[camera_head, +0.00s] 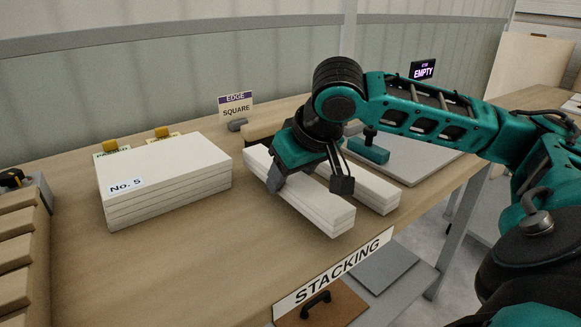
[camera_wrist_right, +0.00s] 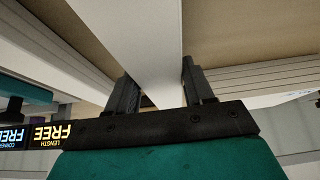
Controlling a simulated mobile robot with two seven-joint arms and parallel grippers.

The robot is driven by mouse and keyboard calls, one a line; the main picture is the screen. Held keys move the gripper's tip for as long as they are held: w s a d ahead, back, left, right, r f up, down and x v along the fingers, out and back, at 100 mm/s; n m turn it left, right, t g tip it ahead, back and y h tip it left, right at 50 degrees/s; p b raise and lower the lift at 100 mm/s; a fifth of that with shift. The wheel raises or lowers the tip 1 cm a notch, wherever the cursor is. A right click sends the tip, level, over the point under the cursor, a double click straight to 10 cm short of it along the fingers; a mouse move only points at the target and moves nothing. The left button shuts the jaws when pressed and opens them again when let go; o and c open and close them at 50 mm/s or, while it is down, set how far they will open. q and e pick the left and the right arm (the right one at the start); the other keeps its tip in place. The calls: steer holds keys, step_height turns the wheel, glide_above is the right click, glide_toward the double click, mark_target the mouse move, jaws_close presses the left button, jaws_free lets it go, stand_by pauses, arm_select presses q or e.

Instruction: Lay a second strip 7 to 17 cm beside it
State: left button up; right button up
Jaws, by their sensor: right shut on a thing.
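My right gripper (camera_head: 308,183) is shut on a long white strip (camera_head: 325,212), with one finger on each side of it. In the right wrist view the strip (camera_wrist_right: 145,45) runs between the two fingers of the gripper (camera_wrist_right: 160,92). A second white strip (camera_head: 376,192) lies on the bench just to the right of the held one, roughly parallel, with a narrow gap. Its far part is hidden behind my gripper. I cannot tell whether the held strip touches the bench. My left gripper is not in view.
A stack of white boards marked No. 5 (camera_head: 170,190) stands on the bench (camera_head: 200,265) to the left. An EDGE SQUARE sign (camera_head: 236,107) stands behind. A STACKING label (camera_head: 332,272) marks the front edge. A grey plate (camera_head: 420,160) lies right. Bare bench separates the stack and held strip.

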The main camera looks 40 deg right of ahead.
steer(key=shift+f, duration=0.4)
steer(key=shift+f+b, duration=0.3)
steer(key=shift+f, duration=0.3)
stand_by(0.4)
steer(key=o, duration=1.4)
steer(key=shift+c, duration=0.2)
steer(key=p+v, duration=0.4)
steer(key=v, duration=0.9)
